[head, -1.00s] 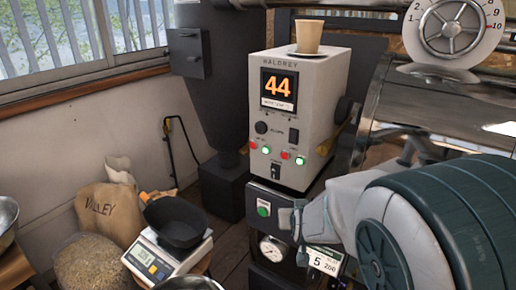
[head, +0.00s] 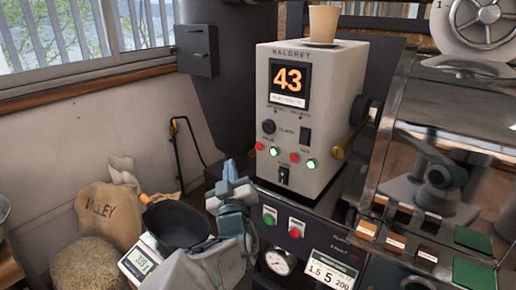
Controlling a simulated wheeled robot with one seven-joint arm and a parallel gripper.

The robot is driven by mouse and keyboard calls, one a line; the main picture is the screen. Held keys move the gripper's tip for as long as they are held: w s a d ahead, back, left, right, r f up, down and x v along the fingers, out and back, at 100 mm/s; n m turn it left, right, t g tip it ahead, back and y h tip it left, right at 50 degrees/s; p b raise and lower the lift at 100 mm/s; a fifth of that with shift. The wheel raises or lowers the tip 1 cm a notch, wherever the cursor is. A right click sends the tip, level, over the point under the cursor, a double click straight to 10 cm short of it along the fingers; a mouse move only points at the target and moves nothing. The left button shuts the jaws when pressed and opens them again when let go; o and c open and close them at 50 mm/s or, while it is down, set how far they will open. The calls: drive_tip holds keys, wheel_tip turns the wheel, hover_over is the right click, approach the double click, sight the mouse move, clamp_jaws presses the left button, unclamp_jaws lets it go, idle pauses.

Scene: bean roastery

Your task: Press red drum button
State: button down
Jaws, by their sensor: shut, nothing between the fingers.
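Red buttons show in two places, and their labels are too small to read. On the front of the pale control box (head: 318,110), a left red button (head: 268,154) and a right red button (head: 294,157) sit beside lit green ones. On the dark panel below, another red button (head: 296,228) stands right of a green button (head: 269,215), each on a pale plate. My gripper (head: 231,172), with blue-grey fingers, is shut and empty. I see no contact with a button.
A scale (head: 139,263) with a black pan (head: 177,224) stands left of my gripper, near a sack (head: 108,212). A paper cup (head: 323,22) stands on the box. A gauge (head: 280,261) and a number card (head: 328,270) are below the lower buttons.

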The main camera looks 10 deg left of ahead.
sight(260, 146)
drive_tip(key=shift+w+d, duration=0.1)
drive_tip(key=w+d+b, duration=0.3)
drive_tip(key=w, duration=0.5)
drive_tip(key=shift+d, duration=0.15)
drive_tip(key=shift+w, duration=0.1)
idle(2.0)
drive_tip(key=shift+w+d+b, duration=0.2)
drive_tip(key=shift+w+b, duration=0.1)
drive_tip(key=shift+w+d, duration=0.15)
drive_tip(key=shift+w, duration=0.25)
idle(0.6)
drive_tip(key=shift+s, duration=0.1)
drive_tip(key=shift+s+a, duration=0.3)
drive_tip(key=shift+s, duration=0.4)
